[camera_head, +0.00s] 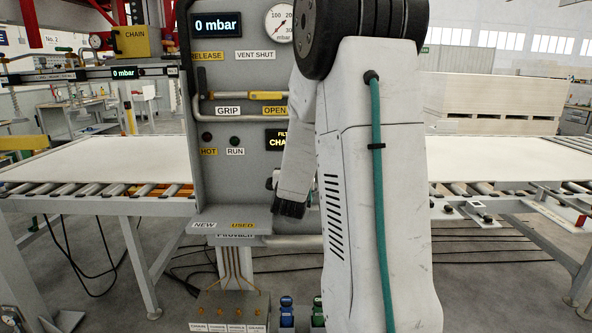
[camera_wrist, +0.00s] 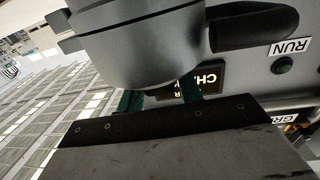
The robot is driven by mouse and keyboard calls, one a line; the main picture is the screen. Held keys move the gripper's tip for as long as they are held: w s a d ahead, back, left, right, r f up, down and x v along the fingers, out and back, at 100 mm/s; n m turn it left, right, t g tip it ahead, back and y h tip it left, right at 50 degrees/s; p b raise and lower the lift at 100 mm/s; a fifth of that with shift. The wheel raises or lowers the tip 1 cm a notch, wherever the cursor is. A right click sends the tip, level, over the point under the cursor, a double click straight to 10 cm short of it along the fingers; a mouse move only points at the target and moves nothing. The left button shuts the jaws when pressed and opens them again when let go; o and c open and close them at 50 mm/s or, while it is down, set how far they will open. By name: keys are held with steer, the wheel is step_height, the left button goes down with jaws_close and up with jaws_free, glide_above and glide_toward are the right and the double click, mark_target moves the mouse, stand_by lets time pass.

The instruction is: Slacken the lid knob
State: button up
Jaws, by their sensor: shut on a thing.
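In the wrist view a large grey round metal body (camera_wrist: 135,45) fills the upper middle, with a lug at its left. My gripper (camera_wrist: 161,90) reaches up against its lower edge with two green fingers. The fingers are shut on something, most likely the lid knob. The knob cannot be made out separately, and the fingertips are partly hidden by the grey body. In the head view my arm stands in front of the panel and hides the lid, the knob and the grip.
The grey panel (camera_head: 225,170) carries a display reading 0 mbar (camera_head: 217,27), a gauge (camera_head: 279,23) and a yellow-gripped lever (camera_head: 266,96). A black handle (camera_wrist: 255,27) is close right of the grey body. A shelf labelled NEW and USED (camera_head: 225,226) juts out below. Roller tables (camera_head: 95,195) flank it.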

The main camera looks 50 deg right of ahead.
steer(key=shift+n+t+y, duration=1.9)
steer(key=shift+t+y, duration=0.2)
steer(key=o, duration=1)
steer(key=shift+s+a, duration=0.1)
steer(key=v, duration=0.7)
steer(key=shift+s+a, duration=0.1)
steer(key=shift+s, duration=0.25)
